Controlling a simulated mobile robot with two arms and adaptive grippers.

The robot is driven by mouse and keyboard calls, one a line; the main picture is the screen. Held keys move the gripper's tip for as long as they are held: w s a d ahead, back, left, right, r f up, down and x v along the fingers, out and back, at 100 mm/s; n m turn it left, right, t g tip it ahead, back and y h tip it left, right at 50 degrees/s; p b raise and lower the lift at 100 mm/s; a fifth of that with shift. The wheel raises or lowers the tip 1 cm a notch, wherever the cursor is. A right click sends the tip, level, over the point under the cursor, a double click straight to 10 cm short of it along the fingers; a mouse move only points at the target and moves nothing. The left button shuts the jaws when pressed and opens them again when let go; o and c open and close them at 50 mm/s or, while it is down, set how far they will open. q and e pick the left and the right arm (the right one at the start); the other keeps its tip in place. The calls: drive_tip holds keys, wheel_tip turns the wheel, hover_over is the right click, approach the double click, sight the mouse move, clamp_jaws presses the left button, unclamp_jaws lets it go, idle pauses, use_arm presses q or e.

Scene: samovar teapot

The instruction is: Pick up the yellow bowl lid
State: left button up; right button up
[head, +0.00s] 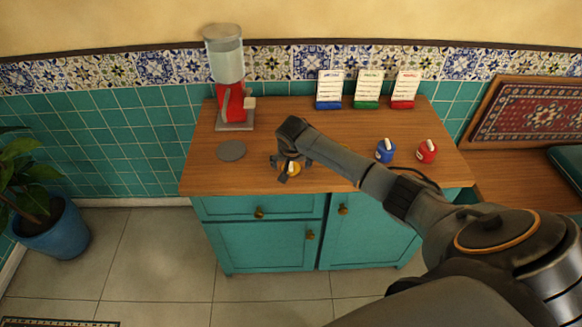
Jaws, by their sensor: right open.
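A small yellow lid (292,169) with a pale handle on top shows at the fingers of my right gripper (285,170), near the front edge of the wooden counter. My right gripper is open, pointing down at the yellow lid; its fingers and wrist hide part of it. I cannot tell whether the fingers touch it. A bit of yellow also shows just behind my right forearm, mostly hidden. My left gripper is not in view.
A blue container (385,152) and a red container (427,152) stand right of my arm. A grey disc (231,151) lies left of the gripper. A red dispenser (232,102) and three cards, the middle one a green-based card (368,90), stand at the back.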

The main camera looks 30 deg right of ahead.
drive_tip(key=c, duration=1.1)
